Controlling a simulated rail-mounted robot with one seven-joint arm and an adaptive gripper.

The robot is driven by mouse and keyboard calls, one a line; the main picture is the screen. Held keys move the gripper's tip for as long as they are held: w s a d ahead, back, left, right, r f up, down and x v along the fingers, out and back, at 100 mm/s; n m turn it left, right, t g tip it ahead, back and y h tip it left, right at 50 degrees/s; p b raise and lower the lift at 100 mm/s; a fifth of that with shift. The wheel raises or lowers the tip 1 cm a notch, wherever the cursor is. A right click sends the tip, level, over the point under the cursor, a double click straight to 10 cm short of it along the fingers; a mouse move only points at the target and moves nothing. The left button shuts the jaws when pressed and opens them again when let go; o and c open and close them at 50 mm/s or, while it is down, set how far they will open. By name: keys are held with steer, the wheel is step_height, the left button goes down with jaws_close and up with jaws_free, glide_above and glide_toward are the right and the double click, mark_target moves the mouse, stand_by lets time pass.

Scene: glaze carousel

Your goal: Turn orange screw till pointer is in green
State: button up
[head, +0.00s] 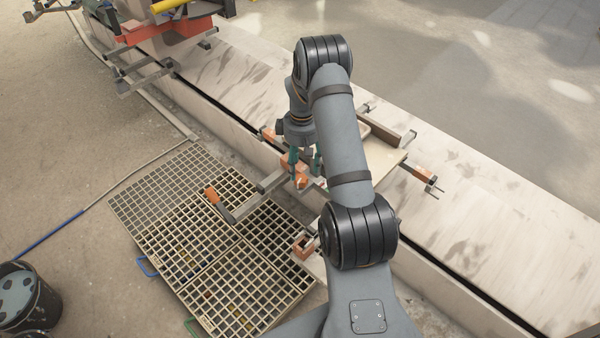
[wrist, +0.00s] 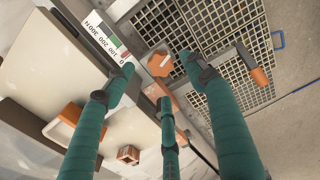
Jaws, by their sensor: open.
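The orange screw (wrist: 160,64) has a hexagonal head and shows in the wrist view between the tips of my green fingers. My gripper (wrist: 160,78) is open, its fingers spread around the screw head with visible gaps; I cannot tell whether any fingertip touches it. Beside the screw is a white scale (wrist: 104,36) with numbers up to 300 N and green and red bands. I cannot make out the pointer clearly. In the head view my gripper (head: 305,163) points down over the clamp, and the orange part below it (head: 300,181) is partly hidden by the fingers.
An orange-handled bar (head: 212,195) sticks out over the floor grating (head: 190,240); it also shows in the wrist view (wrist: 260,76). A pale board (wrist: 70,70) with an orange-edged piece (wrist: 62,125) lies at the left.

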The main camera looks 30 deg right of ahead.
mark_target(302, 178)
step_height(302, 178, down, 4)
steer(key=shift+w+d+f, duration=0.1)
steer(key=shift+d+f, duration=0.05)
steer(key=shift+f, duration=0.95)
steer(key=shift+c, duration=1.1)
steer(key=c, duration=0.9)
